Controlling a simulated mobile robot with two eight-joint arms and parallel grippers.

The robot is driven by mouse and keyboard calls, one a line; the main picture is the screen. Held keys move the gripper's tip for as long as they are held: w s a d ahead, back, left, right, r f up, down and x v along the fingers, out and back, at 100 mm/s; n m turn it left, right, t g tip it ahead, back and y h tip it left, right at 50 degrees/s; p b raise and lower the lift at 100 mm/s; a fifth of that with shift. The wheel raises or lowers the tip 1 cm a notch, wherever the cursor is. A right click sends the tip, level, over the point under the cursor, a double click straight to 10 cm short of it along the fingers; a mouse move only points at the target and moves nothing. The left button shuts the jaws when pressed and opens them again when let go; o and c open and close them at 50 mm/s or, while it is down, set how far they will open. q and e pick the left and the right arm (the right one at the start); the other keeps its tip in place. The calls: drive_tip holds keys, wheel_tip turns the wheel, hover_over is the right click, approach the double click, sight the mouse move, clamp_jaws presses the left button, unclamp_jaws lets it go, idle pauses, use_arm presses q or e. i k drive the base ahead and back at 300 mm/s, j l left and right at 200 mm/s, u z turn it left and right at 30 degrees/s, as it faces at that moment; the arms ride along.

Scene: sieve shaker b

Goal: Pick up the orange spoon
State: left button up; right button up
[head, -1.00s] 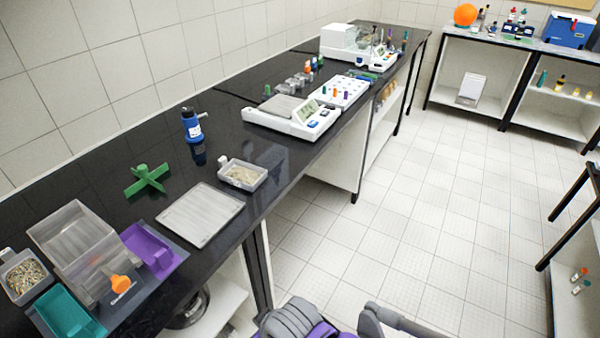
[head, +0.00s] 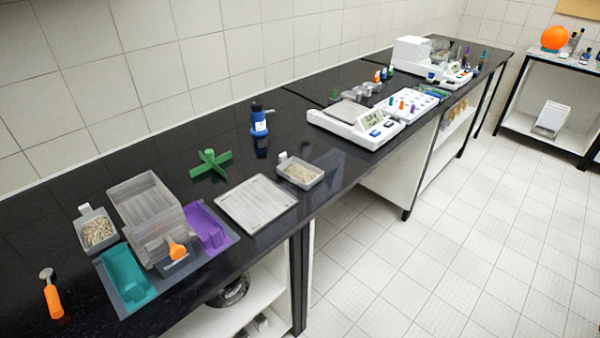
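The orange spoon (head: 53,298) lies on the black bench at the far left of the head view. Its orange handle points toward the near edge, and its small greyish head is at the far end. It lies apart from the other things, left of the teal tray. Neither of my grippers is in view.
Right of the spoon stand a grey container of grains (head: 98,232), a teal tray (head: 127,276), a clear box unit (head: 145,208) with an orange knob (head: 177,250), and a purple tray (head: 207,228). Bare bench surrounds the spoon. A green cross-shaped piece (head: 211,164) lies farther back.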

sight(55, 308)
drive_tip(key=u, duration=1.95)
